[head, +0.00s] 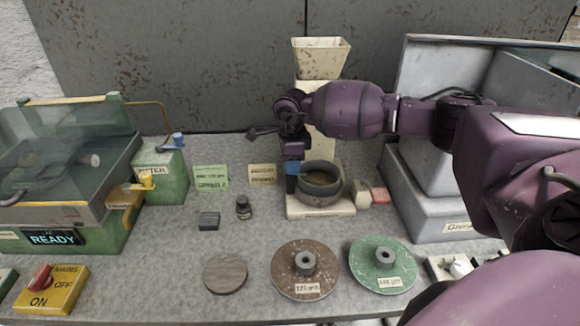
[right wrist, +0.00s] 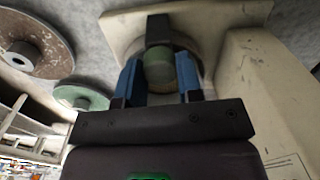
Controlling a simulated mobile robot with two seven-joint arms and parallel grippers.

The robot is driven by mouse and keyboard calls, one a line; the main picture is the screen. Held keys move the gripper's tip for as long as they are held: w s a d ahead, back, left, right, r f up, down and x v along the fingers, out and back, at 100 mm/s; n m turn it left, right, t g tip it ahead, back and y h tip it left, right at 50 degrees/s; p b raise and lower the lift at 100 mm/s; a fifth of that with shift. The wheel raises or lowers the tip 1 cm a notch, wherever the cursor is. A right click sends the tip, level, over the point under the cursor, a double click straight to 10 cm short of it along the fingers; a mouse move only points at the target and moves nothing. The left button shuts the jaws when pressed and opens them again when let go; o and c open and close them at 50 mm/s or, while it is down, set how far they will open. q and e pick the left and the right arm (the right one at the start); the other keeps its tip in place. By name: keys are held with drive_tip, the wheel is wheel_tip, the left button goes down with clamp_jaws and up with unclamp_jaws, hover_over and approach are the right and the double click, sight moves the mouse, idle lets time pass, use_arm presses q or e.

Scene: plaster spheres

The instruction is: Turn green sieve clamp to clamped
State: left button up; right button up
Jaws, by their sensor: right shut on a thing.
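The sieve (head: 320,182) is a dark round pan on the cream base of a machine with a hopper, in the head view. The green clamp (right wrist: 160,68) shows in the right wrist view as a short green cylinder with a grey end, beside a dark bracket (right wrist: 158,27). My right gripper (head: 292,168) points down at the left side of the sieve. In the right wrist view its blue fingers (right wrist: 160,80) are shut on the green clamp, one on each side. In the head view the clamp is hidden by the gripper. My left gripper is not in view.
A cream hopper (head: 320,58) rises behind the sieve. A brown disc (head: 290,280) and a green disc (head: 395,278) lie in front. A grey machine (head: 430,205) stands right, a green water box (head: 165,185) left. A small dark bottle (head: 243,210) stands left of the sieve.

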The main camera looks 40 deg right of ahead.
drive_tip(key=shift+f+n+b, duration=0.1)
drive_tip(key=shift+n+b, duration=0.3)
drive_tip(key=shift+n, duration=1.1)
drive_tip(key=shift+n+b, duration=0.5)
drive_tip(key=shift+n, duration=0.1)
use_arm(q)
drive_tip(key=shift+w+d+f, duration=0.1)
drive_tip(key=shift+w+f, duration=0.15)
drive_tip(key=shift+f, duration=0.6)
use_arm(e)
drive_tip(key=shift+r, duration=0.2)
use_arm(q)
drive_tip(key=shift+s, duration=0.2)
use_arm(e)
drive_tip(key=shift+w, duration=0.1)
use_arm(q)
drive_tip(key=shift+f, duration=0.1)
use_arm(e)
drive_tip(key=o, duration=0.9)
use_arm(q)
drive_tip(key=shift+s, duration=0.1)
use_arm(e)
drive_tip(key=r, duration=1)
drive_tip(key=shift+s+r, duration=0.2)
drive_tip(key=shift+r, duration=0.15)
